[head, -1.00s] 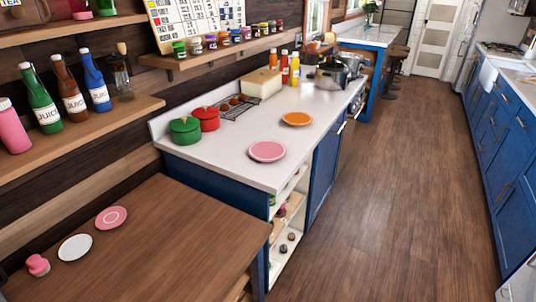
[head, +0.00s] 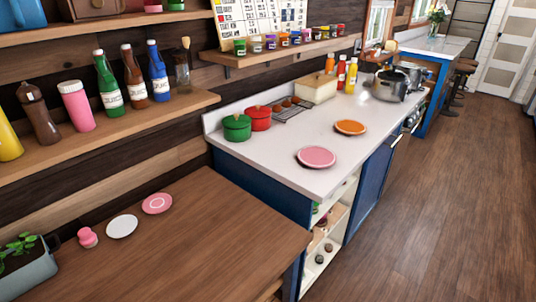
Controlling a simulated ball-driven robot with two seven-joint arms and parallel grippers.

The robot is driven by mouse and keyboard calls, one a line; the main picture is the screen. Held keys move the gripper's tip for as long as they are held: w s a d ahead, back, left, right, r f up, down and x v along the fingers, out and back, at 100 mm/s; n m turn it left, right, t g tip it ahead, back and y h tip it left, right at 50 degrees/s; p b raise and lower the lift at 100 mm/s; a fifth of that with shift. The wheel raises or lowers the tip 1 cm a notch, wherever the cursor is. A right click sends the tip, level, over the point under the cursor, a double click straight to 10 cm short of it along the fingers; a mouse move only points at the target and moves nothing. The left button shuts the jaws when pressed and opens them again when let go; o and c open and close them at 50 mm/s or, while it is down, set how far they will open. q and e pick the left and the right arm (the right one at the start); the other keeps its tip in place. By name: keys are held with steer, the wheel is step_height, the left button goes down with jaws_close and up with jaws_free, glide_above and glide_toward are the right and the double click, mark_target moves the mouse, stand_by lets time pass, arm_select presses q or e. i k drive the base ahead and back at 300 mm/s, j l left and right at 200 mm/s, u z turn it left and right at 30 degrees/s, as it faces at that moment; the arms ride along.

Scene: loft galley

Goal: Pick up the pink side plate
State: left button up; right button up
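A pink plate (head: 316,157) lies flat on the white counter (head: 285,180), near its front edge. A second, smaller pink plate with a pale ring (head: 158,203) lies on the wooden table (head: 200,245) at the lower left. I cannot tell from the view alone which of the two is the side plate. Neither of my grippers shows in the head view.
A white plate (head: 122,226) and a small pink item (head: 88,237) lie on the wooden table. An orange plate (head: 350,127), green pot (head: 237,127) and red pot (head: 258,118) stand on the counter. The wooden floor (head: 440,190) at right is clear.

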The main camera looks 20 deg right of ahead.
mark_target(313, 156)
steer(key=i+l+u, duration=0.1)
steer(key=l+u, duration=0.7)
steer(key=l, duration=0.15)
steer(key=l+u, duration=0.45)
steer(key=i+l, duration=0.05)
steer(key=l, duration=0.05)
